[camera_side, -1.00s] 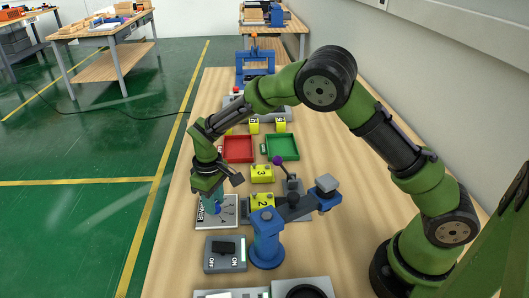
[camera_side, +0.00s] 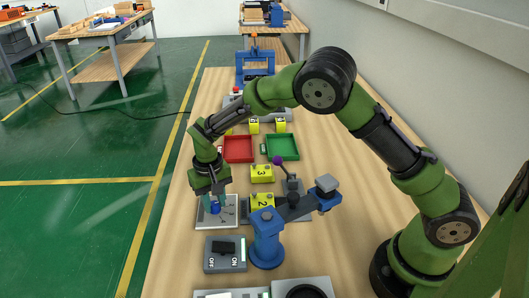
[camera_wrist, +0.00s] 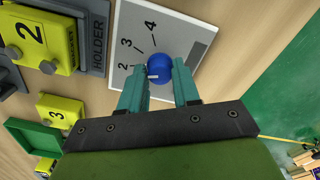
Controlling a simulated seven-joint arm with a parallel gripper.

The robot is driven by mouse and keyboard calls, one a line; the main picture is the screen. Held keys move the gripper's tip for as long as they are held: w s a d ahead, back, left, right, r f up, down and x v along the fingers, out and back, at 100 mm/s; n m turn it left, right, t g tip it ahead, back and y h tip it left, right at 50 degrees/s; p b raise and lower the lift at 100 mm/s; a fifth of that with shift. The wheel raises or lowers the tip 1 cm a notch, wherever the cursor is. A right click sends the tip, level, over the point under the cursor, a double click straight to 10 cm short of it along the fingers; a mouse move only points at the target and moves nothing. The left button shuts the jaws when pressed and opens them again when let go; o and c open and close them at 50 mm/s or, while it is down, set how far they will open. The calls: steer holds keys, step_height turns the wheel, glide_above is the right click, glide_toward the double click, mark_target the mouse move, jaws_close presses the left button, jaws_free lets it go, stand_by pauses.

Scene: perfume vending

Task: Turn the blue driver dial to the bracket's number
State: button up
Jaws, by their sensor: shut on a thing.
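The blue driver dial (camera_wrist: 160,66) sits on a white plate (camera_wrist: 195,25) marked 2, 3 and 4. It also shows in the side view (camera_side: 215,208). A white mark on the dial's edge faces left, roughly toward the 2. My gripper (camera_wrist: 160,78) has its two teal fingers on either side of the dial, shut on it; in the side view my gripper (camera_side: 212,196) is over the plate. A yellow bracket numbered 2 (camera_wrist: 38,38) sits at the grey holder (camera_wrist: 97,40); it also shows in the side view (camera_side: 262,201).
A yellow block numbered 3 (camera_side: 262,173) stands behind the holder. Red (camera_side: 238,149) and green (camera_side: 283,147) trays lie farther back. A blue post with an arm (camera_side: 267,240) and an ON/OFF switch box (camera_side: 225,254) stand in front.

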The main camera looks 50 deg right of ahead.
mark_target(214, 202)
stand_by(0.4)
steer(key=o, duration=1.1)
steer(key=shift+c, duration=0.2)
steer(key=shift+r, duration=0.1)
step_height(214, 202, up, 17)
steer(key=s+d+r+t, duration=0.2)
steer(key=s+d, duration=0.1)
steer(key=s, duration=0.4)
steer(key=s+d+r+t+y, duration=0.1)
steer(key=s+d+r+t, duration=0.1)
steer(key=s, duration=0.6)
steer(key=s+d+r+t+y, duration=0.1)
steer(key=s+d+t, duration=0.2)
steer(key=s+d, duration=0.2)
steer(key=s, duration=0.3)
steer(key=shift+s+r+m, duration=0.15)
steer(key=shift+r+m, duration=0.15)
steer(key=shift+r, duration=0.1)
